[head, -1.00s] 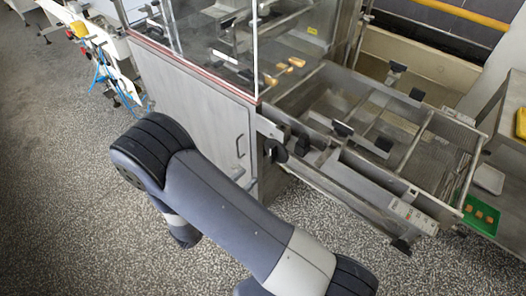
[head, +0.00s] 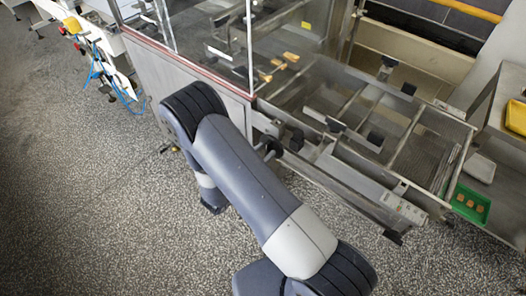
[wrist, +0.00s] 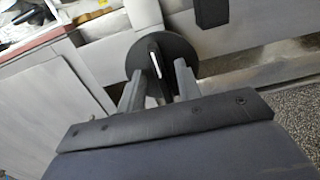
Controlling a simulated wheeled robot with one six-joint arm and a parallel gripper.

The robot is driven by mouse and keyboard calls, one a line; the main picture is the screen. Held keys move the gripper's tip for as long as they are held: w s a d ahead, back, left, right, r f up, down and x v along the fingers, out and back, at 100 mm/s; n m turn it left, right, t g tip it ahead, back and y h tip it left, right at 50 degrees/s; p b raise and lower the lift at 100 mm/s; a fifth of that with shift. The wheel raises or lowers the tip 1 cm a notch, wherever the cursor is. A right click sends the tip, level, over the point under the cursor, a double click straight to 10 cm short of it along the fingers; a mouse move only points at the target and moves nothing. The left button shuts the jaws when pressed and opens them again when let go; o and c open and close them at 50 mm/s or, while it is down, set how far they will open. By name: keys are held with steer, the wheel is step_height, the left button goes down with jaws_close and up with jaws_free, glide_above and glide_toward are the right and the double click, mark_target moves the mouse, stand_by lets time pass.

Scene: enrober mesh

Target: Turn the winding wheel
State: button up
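The winding wheel is a black disc (wrist: 168,52) in the wrist view, with a dark bar and a thin pale strip across its face. In the head view a dark round part by the machine's side (head: 270,148) looks like the same wheel, partly behind my arm. My gripper (wrist: 160,78) has its two grey fingers apart in the wrist view. The fingertips overlap the wheel's face in the picture, one on each side of the bar. I cannot tell whether they touch it.
The enrober's steel frame (head: 345,178) with mesh and rails fills the right. A clear-walled cabinet (head: 185,75) stands behind my arm. A green tray (head: 486,215) and a yellow tray (head: 516,116) are at the far right. Speckled floor (head: 90,210) is free at the left.

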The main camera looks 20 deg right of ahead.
steer(key=shift+c, duration=0.2)
jaws_close()
steer(key=shift+f+b, duration=0.15)
steer(key=shift+b, duration=0.35)
steer(key=m+b, duration=0.1)
steer(key=b, duration=0.1)
steer(key=m+b, duration=0.2)
steer(key=shift+d+f, duration=0.1)
steer(key=shift+f, duration=0.15)
steer(key=m+b, duration=0.3)
steer(key=b, duration=0.3)
steer(key=shift+s+f+m, duration=0.1)
steer(key=shift+s+m, duration=0.05)
steer(key=shift+m, duration=0.15)
steer(key=shift+f+m+b, duration=0.2)
steer(key=shift+m+b, duration=5.6)
steer(key=shift+b, duration=4.15)
steer(key=shift+f+m+b, duration=0.2)
steer(key=shift+m+b, duration=5.6)
steer(key=shift+b, duration=4.1)
steer(key=shift+r, duration=0.1)
